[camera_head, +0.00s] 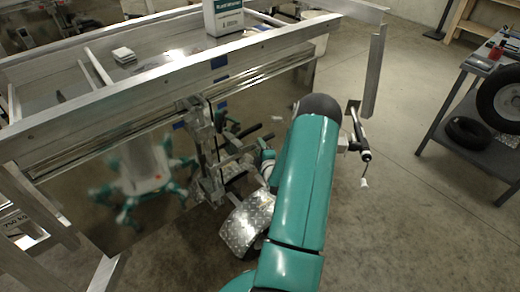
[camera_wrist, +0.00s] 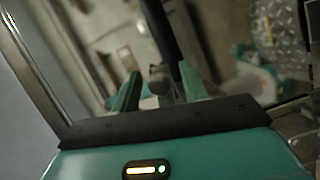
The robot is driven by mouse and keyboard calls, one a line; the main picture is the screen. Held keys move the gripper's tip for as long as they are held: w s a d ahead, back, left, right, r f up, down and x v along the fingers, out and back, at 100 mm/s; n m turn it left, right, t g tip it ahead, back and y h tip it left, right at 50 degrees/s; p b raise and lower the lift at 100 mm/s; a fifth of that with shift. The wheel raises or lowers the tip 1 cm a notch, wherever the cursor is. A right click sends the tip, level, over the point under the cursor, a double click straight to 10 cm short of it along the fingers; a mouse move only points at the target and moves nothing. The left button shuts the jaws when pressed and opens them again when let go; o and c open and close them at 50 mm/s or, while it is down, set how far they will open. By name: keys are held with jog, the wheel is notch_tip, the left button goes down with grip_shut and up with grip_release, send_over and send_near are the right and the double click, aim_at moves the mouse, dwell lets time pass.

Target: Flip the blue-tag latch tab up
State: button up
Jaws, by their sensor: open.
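Small blue patches (camera_head: 221,84) show on the side rail of the aluminium trailer (camera_head: 150,85). I cannot tell which one, if any, is the tag of the latch tab. A cluster of metal brackets and dark handles (camera_head: 205,140) hangs below the rail. My gripper (camera_wrist: 160,87) shows in the wrist view with its two teal fingers apart and nothing clearly held. A dark bar (camera_wrist: 163,25) and a blurred grey fitting (camera_wrist: 158,78) stand beyond and between the fingers. In the head view my teal arm hides most of the gripper, beside the bracket cluster.
A diamond-plate fender (camera_head: 248,218) lies below the brackets; diamond plate also shows in the wrist view (camera_wrist: 280,28). A jack handle (camera_head: 360,135) stands right of my arm. A workbench with a tyre (camera_head: 500,97) is at far right. The floor between is clear.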

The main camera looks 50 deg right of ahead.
grip_shut()
jog(key=shift+w+a+r+n, duration=0.1)
jog(key=shift+r+n, duration=0.2)
jog(key=shift+n, duration=0.3)
jog(key=shift+r+n+t+h, duration=0.45)
jog(key=shift+r+n, duration=0.3)
jog(key=shift+n, duration=0.35)
grip_release()
